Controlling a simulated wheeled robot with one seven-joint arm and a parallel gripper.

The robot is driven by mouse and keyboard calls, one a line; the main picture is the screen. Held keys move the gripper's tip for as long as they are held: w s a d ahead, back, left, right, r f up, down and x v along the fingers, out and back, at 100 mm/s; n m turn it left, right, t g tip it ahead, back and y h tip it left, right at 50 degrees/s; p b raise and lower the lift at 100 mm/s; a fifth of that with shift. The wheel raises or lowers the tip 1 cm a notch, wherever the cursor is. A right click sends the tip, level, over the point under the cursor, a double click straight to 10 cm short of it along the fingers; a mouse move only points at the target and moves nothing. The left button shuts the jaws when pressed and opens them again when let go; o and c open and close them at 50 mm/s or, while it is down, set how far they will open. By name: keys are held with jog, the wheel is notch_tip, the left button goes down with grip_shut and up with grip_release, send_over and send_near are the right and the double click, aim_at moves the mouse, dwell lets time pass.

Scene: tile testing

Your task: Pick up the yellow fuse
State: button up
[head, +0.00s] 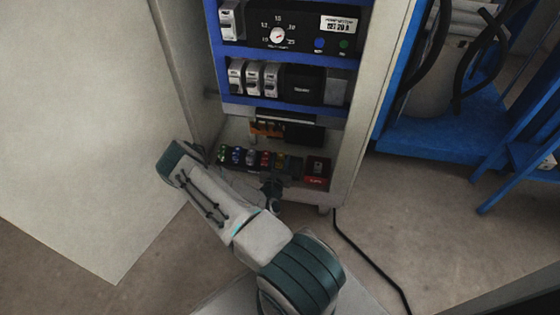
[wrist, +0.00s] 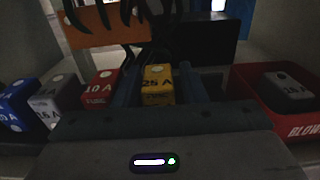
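The yellow fuse (wrist: 157,84), marked 25 A, stands on the cabinet's bottom shelf in the middle of the wrist view. My gripper (wrist: 160,86) reaches in low, with one dark finger on each side of the fuse. The fingers look close to its sides, but I cannot tell whether they touch it. The lower part of the fuse is hidden behind the gripper body. In the head view my gripper (head: 272,187) is at the front of the bottom shelf, by the row of small coloured fuses.
Left of the yellow fuse stand a red fuse (wrist: 101,88), a grey fuse (wrist: 55,98) and a blue fuse (wrist: 17,103). On the right is a red bin (wrist: 262,105) marked BLOWN, holding a grey fuse (wrist: 288,86). Cables and an orange block (wrist: 103,38) are behind.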

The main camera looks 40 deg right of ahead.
jog(key=shift+w+d, duration=0.2)
jog(key=shift+w, duration=0.3)
jog(key=shift+s+d, duration=0.1)
jog(key=shift+d, duration=0.05)
jog(key=c, duration=0.8)
jog(key=shift+r, duration=0.15)
